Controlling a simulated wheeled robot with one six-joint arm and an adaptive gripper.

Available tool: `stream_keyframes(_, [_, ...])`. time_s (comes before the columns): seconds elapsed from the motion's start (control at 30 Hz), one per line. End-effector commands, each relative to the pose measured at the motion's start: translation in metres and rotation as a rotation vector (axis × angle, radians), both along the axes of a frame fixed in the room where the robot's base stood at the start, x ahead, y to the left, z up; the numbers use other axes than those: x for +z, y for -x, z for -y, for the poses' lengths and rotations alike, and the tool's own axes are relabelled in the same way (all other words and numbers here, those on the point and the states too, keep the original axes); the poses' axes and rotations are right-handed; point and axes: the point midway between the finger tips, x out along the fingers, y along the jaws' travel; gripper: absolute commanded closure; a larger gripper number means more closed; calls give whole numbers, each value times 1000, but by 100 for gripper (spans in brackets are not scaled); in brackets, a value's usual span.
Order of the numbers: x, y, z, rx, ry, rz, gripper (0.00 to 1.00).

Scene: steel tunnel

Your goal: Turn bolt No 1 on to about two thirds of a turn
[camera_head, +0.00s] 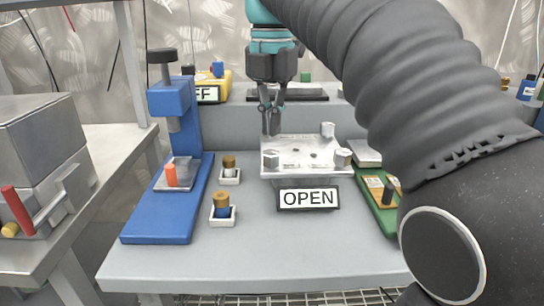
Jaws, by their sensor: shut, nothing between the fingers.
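A pale metal plate (290,166) sits on the grey table behind a sign reading OPEN (309,198). Silver bolt heads stand at its corners: back right (327,130), front left (270,159) and front right (342,157). I cannot read any numbers, so I cannot tell which is bolt No 1. My gripper (271,131) points straight down at the plate's back left corner, its fingers shut with nothing visible between them. The fingers hide that corner, so I cannot tell whether a bolt is there or whether they touch it.
A blue press (156,224) stands left, beside two small white holders with capped jars (222,214), (230,175). A green board (374,205) lies right, partly behind my arm. A yellow box with a sign ending FF (208,94) is behind. The table's front is clear.

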Motion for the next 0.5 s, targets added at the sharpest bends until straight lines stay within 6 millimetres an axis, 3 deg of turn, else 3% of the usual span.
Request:
stream_keyframes(0.03, [-10,0,0,0,0,0,100])
stream_keyframes(0.2, [-24,0,1,-2,0,0,100])
stream_keyframes(0.5, [-33,-1,2,-4,1,-6,100])
